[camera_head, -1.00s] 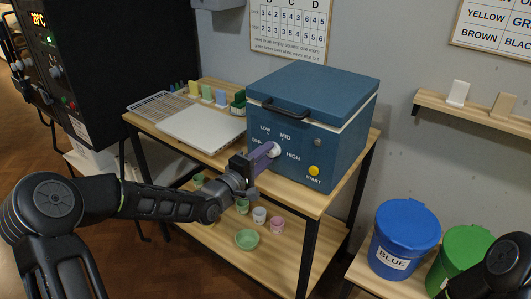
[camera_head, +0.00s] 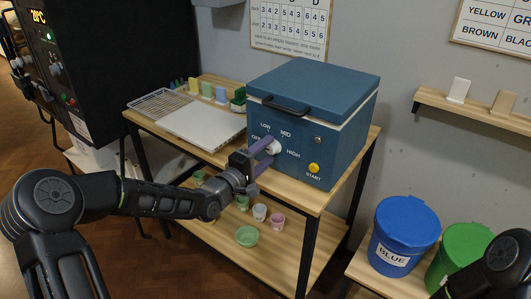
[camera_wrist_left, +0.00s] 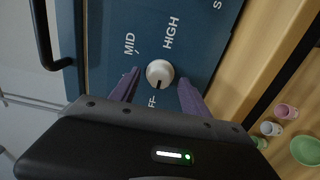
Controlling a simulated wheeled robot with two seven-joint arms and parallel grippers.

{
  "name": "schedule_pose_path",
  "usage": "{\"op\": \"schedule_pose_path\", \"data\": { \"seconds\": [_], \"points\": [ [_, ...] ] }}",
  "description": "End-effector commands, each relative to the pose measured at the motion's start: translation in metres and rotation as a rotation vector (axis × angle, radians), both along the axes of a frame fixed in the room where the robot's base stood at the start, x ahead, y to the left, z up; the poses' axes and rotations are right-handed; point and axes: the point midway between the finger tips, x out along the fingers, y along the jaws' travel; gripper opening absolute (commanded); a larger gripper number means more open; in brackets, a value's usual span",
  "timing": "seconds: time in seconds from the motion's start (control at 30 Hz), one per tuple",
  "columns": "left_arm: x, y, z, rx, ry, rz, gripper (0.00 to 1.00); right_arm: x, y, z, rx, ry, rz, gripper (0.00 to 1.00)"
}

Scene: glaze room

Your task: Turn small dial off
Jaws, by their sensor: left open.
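The small white dial (camera_head: 273,147) is on the front of a blue box-shaped kiln (camera_head: 318,98), among the labels OFF, LOW, MID and HIGH. In the left wrist view the dial (camera_wrist_left: 159,72) shows a dark mark at its lower edge, toward the partly hidden label ending in FF. LOW is hidden there. My left gripper (camera_head: 264,154) is open, with purple fingers spread on either side of the dial. In the left wrist view there is a gap between each finger and the dial. My right gripper is out of view.
A yellow START button (camera_head: 314,168) is right of the dial. The kiln stands on a wooden table (camera_head: 300,200) with a white slab (camera_head: 205,125) and a wire rack (camera_head: 158,104). Small cups and a green bowl (camera_head: 248,236) sit on the lower shelf. Blue and green bins (camera_head: 403,228) stand right.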

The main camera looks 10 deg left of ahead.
Motion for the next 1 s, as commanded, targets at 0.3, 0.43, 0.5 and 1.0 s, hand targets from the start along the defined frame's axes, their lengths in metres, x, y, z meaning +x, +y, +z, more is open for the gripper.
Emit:
{"op": "schedule_pose_path", "data": {
  "seconds": [0.3,0.43,0.5,1.0],
  "points": [
    [-0.019,0.009,-0.001,0.003,0.000,0.002,0.54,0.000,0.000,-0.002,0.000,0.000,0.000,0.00],
    [-0.039,0.017,0.000,0.004,0.000,0.002,0.54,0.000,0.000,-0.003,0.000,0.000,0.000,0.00],
    [-0.050,0.021,-0.001,0.003,0.001,0.003,0.54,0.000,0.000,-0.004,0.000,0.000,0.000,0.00],
    [-0.073,0.029,0.000,0.000,0.000,0.000,0.54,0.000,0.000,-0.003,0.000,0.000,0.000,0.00]
  ]
}}
